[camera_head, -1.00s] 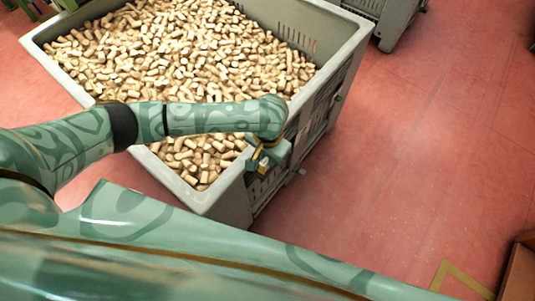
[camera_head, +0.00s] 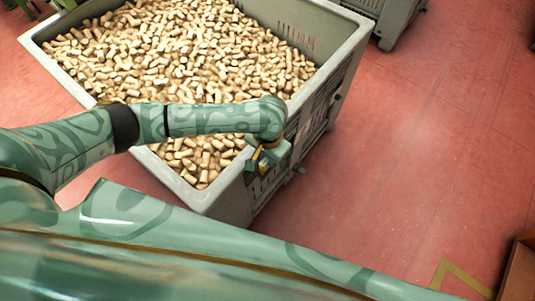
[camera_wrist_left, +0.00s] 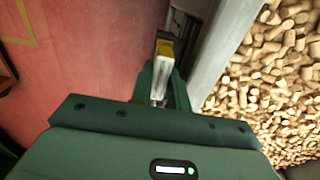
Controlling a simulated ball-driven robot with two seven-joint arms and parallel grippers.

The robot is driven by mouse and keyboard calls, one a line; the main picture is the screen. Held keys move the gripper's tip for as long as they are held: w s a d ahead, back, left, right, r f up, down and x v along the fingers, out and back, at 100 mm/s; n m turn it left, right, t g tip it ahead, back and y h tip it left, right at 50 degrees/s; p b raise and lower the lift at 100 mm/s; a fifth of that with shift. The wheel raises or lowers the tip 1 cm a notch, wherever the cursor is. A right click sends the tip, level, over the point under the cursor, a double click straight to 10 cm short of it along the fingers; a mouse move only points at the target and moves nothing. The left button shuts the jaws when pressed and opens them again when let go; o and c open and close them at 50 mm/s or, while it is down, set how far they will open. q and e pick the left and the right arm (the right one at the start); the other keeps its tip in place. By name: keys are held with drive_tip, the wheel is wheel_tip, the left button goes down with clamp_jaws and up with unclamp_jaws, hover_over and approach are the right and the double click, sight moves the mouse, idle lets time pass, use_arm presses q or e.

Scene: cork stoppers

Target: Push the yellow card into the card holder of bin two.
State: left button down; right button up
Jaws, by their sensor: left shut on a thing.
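The grey bin (camera_head: 235,200) full of corks stands at the left centre in the head view. My left gripper (camera_head: 262,163) is at its right-hand outer side, close to the wall just below the rim. In the left wrist view, the left gripper (camera_wrist_left: 163,75) is shut on a narrow piece whose far end shows yellow, the yellow card (camera_wrist_left: 165,48). The card is beside the bin wall; whether it touches the card holder cannot be told. The holder is not clearly visible, hidden by my gripper and wrist. My right gripper is not in view.
Corks (camera_head: 190,50) fill the bin to below its rim. Another grey bin (camera_head: 395,20) stands at the back. The red floor (camera_head: 420,150) to the right is clear, with a yellow marking (camera_head: 460,280) and a brown object (camera_head: 520,270) at the lower right edge.

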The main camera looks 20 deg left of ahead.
use_arm(q)
drive_tip(key=shift+f, duration=0.6)
drive_tip(key=c, duration=1.3)
unclamp_jaws()
drive_tip(key=shift+o, duration=0.2)
wheel_tip(320, 180, up, 16)
drive_tip(key=p, duration=0.8)
drive_tip(key=shift+r, duration=0.15)
